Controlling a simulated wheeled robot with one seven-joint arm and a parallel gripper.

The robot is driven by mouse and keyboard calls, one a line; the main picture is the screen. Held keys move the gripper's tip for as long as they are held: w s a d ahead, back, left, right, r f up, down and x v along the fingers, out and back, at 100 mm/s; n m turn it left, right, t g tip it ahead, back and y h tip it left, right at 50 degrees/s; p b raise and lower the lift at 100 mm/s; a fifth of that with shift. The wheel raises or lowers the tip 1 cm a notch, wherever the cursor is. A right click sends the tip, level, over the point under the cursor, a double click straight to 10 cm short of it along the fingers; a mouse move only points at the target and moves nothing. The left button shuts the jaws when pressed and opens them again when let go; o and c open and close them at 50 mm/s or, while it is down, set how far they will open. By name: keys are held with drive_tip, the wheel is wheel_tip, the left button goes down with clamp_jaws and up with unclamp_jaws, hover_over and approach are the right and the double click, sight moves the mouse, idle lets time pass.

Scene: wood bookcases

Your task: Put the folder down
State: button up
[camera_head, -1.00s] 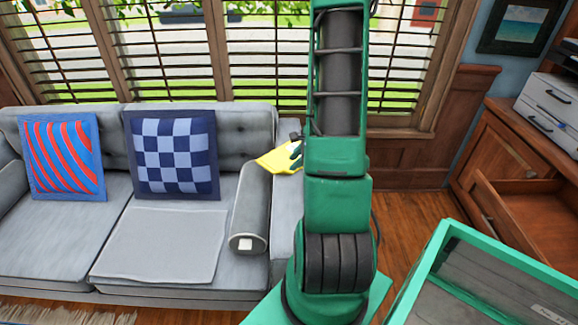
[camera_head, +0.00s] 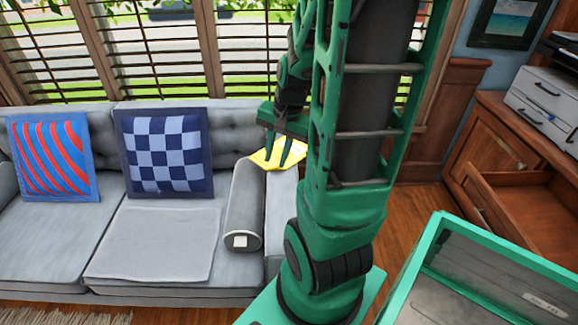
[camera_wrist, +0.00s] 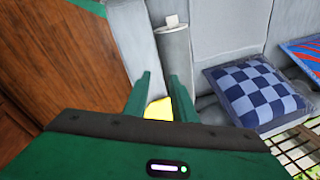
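The yellow folder (camera_head: 270,158) lies on top of the right arm of the grey sofa, by a rolled grey cushion. My gripper (camera_head: 278,160) is just above it, its two fingers apart and pointing down, overlapping the folder in the head view. In the wrist view, part of the folder (camera_wrist: 158,110) shows between the spread fingers of my gripper (camera_wrist: 163,80). The fingers do not appear to pinch it. My gripper body hides the rest of the folder there.
The grey sofa (camera_head: 160,240) carries a checkered blue pillow (camera_head: 165,150) and a red-striped pillow (camera_head: 50,158). The rolled cushion (camera_head: 243,205) lies along the sofa arm. A wooden cabinet with an open drawer (camera_head: 515,200) stands at right. Blinds are behind.

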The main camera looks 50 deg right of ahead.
drive_tip(key=s+a+r+n+g, duration=0.2)
drive_tip(key=s+a+r+n, duration=0.5)
drive_tip(key=s, duration=0.4)
drive_tip(key=shift+s+a+r+n+g, duration=0.2)
drive_tip(key=shift+s+a+n+g, duration=0.2)
clamp_jaws()
drive_tip(key=shift+w+d+f, duration=0.1)
drive_tip(key=shift+w+f, duration=0.15)
drive_tip(key=shift+w, duration=0.35)
